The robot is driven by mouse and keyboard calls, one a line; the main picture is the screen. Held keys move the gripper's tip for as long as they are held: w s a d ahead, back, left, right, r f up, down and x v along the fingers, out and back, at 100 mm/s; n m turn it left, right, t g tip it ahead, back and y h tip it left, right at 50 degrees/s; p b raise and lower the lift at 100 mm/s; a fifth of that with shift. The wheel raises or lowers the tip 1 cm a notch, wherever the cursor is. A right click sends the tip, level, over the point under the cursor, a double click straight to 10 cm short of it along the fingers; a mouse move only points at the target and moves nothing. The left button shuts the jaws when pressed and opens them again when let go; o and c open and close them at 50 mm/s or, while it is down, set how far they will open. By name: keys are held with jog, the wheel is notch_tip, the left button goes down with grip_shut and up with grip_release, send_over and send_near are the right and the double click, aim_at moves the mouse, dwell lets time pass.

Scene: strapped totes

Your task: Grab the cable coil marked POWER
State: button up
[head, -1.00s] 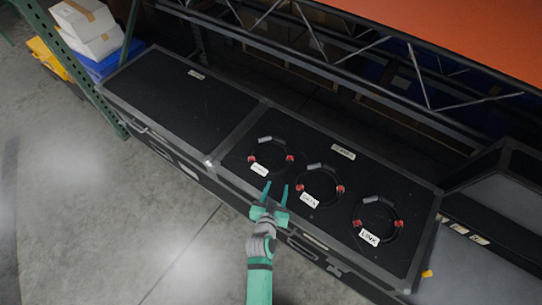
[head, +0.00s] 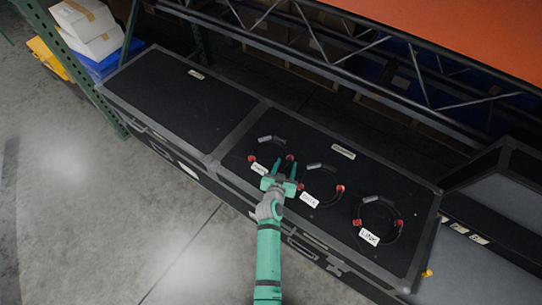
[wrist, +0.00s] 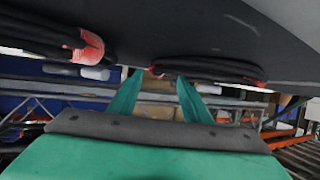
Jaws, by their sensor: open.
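Three black cable coils with red ties and white tags lie flat on the black case lid. The left coil (head: 253,150) has a tag (head: 259,168) partly hidden and too blurred to read for sure. The middle coil (head: 326,205) appears tagged DATA; the right coil (head: 373,199) is tagged LINK. My gripper (head: 284,161) is open and empty, its fingers over the right side of the left coil, near the middle coil. In the wrist view, the fingers (wrist: 158,76) stand apart near one coil (wrist: 210,70), with another coil (wrist: 40,32) nearer at left.
The coils' case (head: 310,135) adjoins a second, bare case lid (head: 185,100) at left. A metal rack with an orange top (head: 460,35) overhangs behind. A grey-topped case (head: 495,205) stands at right. A green rack post (head: 88,85) stands at left. Open floor lies in front.

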aim_at(289, 160)
jog(key=shift+x, duration=1.75)
jog(key=shift+d, duration=0.1)
grip_shut()
jog(key=shift+r, duration=0.1)
